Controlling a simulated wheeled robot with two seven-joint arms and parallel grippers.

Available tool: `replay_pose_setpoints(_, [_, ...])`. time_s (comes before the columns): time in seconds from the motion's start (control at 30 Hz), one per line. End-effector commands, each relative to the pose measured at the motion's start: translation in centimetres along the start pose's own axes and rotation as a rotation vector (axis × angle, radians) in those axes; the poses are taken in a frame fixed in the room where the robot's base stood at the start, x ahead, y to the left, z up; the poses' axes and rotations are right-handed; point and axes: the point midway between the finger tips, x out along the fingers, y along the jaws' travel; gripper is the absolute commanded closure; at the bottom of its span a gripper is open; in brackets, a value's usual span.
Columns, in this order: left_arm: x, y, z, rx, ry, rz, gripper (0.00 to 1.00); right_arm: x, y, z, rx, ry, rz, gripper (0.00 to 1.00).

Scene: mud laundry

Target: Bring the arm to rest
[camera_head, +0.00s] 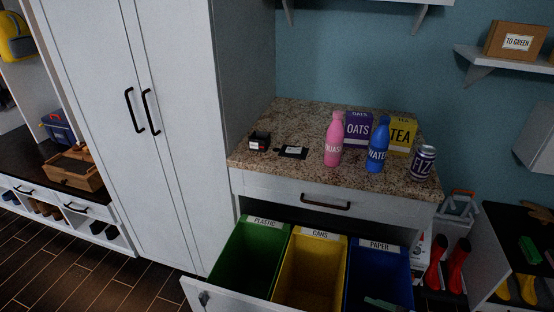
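Neither of my grippers nor either arm shows in the head view. The counter holds a pink bottle (334,140), a blue water bottle (377,146), a purple oats box (358,128), a yellow tea box (402,134) and a dark can (423,163). All stand upright on the speckled countertop (300,119). A small black box (259,141) and a flat black item with a white label (293,152) lie at its left.
Below, a pulled-out drawer holds a green plastic bin (225,262), a yellow cans bin (316,262) and a blue paper bin (381,268). A greenish piece lies in the paper bin. A tall white cabinet (180,90) stands left. Red boots (458,266) stand right.

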Motion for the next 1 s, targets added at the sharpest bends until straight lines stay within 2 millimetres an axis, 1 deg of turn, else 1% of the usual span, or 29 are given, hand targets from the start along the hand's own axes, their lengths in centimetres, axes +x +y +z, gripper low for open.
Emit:
replay_pose_setpoints(0.03, [0.0,-0.2,-1.0,0.000,0.015,-0.002,0.65,0.0,0.7,0.3,-0.083,0.012,0.020,0.24])
replay_pose_setpoints(0.1, [0.1,-0.3,-1.5,0.000,0.023,-0.003,0.65,-0.1,1.7,0.5,-0.223,0.036,0.055,0.24])
replay_pose_setpoints(0.13, [0.1,-0.3,-1.5,0.000,0.022,-0.003,0.65,-0.1,2.2,0.5,-0.291,0.047,0.072,0.24])
replay_pose_setpoints(0.27, [0.0,0.0,0.0,0.000,0.001,0.000,0.65,-0.6,4.1,0.7,-0.644,0.106,0.166,0.24])
replay_pose_setpoints(0.3, [0.0,0.1,0.5,0.000,-0.008,0.001,0.65,-0.9,4.7,0.6,-0.767,0.127,0.204,0.24])
replay_pose_setpoints(0.4, [-0.1,0.2,1.4,0.000,-0.023,0.003,0.65,-1.8,5.8,0.3,-1.066,0.177,0.309,0.24])
replay_pose_setpoints(0.5, [-0.1,0.2,1.7,0.000,-0.027,0.003,0.65,-3.1,6.6,-0.1,-1.340,0.223,0.431,0.24])
replay_pose_setpoints(0.6, [-0.1,0.2,1.6,0.000,-0.026,0.003,0.65,-4.5,6.9,-0.6,-1.556,0.256,0.553,0.24])
replay_pose_setpoints(0.7, [-0.1,0.2,1.5,0.000,-0.024,0.002,0.65,-5.8,7.2,-1.0,-1.714,0.275,0.666,0.24])
replay_pose_setpoints(0.8, [0.0,0.1,1.2,0.000,-0.019,0.002,0.65,-7.1,7.2,-1.3,-1.835,0.285,0.772,0.24])
replay_pose_setpoints(1.0, [0.0,0.1,0.7,0.000,-0.012,0.001,0.65,-9.7,7.4,-1.8,-2.015,0.280,0.976,0.24])
